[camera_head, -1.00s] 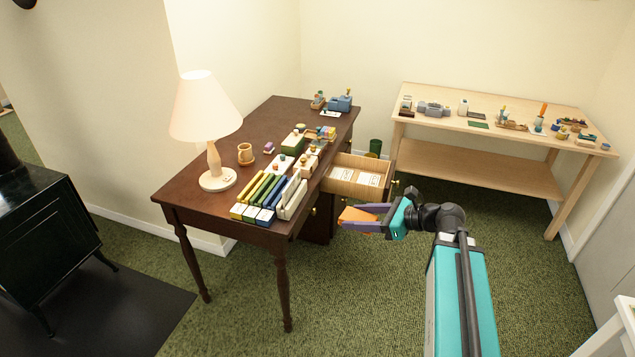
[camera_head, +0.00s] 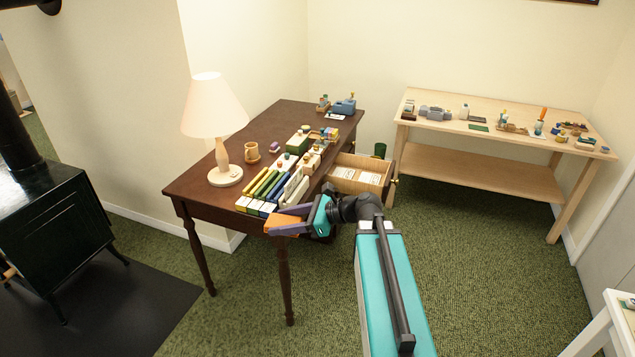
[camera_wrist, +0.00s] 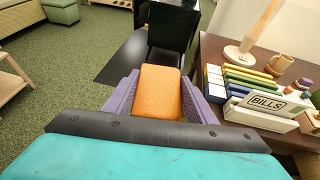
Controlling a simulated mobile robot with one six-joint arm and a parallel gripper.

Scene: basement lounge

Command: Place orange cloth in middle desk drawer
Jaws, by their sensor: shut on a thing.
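My gripper (camera_head: 289,224) is shut on the orange cloth (camera_head: 279,222), at the front right corner of the dark desk (camera_head: 185,186). In the wrist view the cloth (camera_wrist: 160,92) is a folded orange block between the purple fingers. An open desk drawer (camera_head: 357,185) sticks out to the right of the desk, behind my gripper, with white papers or cards inside. The drawers below it are mostly hidden by my arm, so I cannot tell whether they are open.
A lamp (camera_head: 218,128), a mug (camera_head: 251,152) and a row of colored books (camera_head: 272,188) stand on the desk. A box marked BILLS (camera_wrist: 265,107) is close to the gripper. A light workbench (camera_head: 480,125) stands at the back. Green carpet on the right is free.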

